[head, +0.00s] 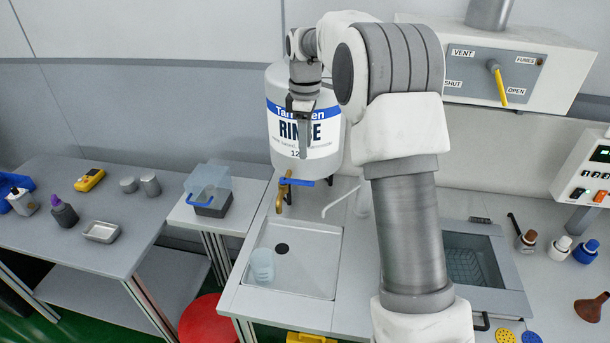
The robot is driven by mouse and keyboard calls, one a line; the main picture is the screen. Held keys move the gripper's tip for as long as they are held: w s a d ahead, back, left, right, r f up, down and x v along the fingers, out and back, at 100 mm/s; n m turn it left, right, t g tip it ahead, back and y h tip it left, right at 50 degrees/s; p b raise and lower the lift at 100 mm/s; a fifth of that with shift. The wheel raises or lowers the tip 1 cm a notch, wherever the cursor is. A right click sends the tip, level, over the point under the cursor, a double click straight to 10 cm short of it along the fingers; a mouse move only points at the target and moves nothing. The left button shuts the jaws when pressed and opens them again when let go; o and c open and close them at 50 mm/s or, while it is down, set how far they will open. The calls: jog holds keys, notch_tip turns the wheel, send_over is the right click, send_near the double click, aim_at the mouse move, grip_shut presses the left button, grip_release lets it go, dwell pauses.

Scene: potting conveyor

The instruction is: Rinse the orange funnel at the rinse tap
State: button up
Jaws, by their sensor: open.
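A brownish-orange funnel (592,307) lies on the counter at the far right edge. The rinse tap (283,190) is brass with a blue lever (298,182), and sits at the bottom of the white rinse tank (330,140). Below it is a white sink (325,262) with a dark drain. My gripper (303,150) points down in front of the tank's label, above the tap and far left of the funnel. It is open and I see nothing in it. My arm hides part of the counter.
A translucent cup (262,266) stands in the sink. Right of my arm is a grey basin (512,270) with a mesh basket, then several small bottles (560,248). A clear box (214,205) stands left of the sink. A red round stool (205,318) is below the counter.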

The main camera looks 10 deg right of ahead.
aim_at(305, 182)
notch_tip(305, 182, down, 10)
jog(key=shift+f, duration=0.1)
dwell(0.4)
grip_shut()
dwell(1.2)
